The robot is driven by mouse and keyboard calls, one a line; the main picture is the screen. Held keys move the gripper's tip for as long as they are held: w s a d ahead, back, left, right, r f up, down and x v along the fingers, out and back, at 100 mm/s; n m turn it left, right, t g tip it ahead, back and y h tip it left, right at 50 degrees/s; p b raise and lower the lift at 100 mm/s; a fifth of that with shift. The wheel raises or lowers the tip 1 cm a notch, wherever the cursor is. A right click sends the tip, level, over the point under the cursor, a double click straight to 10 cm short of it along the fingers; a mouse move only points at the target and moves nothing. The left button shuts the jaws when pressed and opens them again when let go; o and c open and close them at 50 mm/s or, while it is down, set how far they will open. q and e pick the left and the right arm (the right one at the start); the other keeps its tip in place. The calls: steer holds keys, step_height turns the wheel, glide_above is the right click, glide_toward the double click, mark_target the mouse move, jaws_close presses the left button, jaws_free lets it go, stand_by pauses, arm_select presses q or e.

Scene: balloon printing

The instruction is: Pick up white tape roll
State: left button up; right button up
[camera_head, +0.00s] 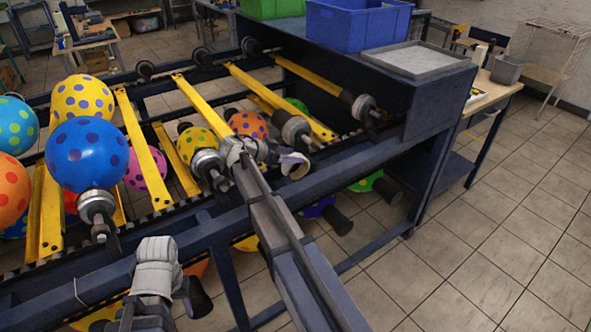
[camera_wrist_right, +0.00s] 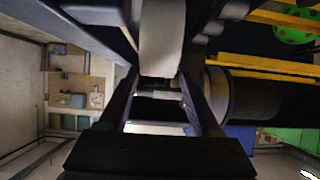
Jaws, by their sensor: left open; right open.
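No white tape roll can be made out for certain. A small whitish object (camera_head: 478,57) stands on the wooden table (camera_head: 490,92) at the upper right of the head view, too small to identify. My right gripper (camera_wrist_right: 160,78) is open in the right wrist view. A pale, smooth band (camera_wrist_right: 162,38) shows beyond and between its fingers; I cannot tell what it is, and no grip on it shows. In the head view my right arm reaches over the frame's front rail. My left gripper (camera_head: 152,300) is open at the lower left, in front of the rail, with nothing visible in it.
A dark blue frame with yellow bars (camera_head: 143,150) carries spotted balloons, including a blue one (camera_head: 87,152). A blue bin (camera_head: 352,25), a green bin (camera_head: 270,8) and a grey tray (camera_head: 415,60) sit on its end. The tiled floor (camera_head: 490,215) at right is clear.

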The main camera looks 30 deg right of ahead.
mark_target(302, 156)
steer(key=b+x, duration=0.1)
steer(key=x, duration=0.1)
steer(key=b+x, duration=0.2)
steer(key=shift+s+d+f, duration=0.1)
steer(key=shift+d+f, duration=0.1)
steer(key=shift+f, duration=0.3)
steer(key=shift+d, duration=0.2)
jaws_close()
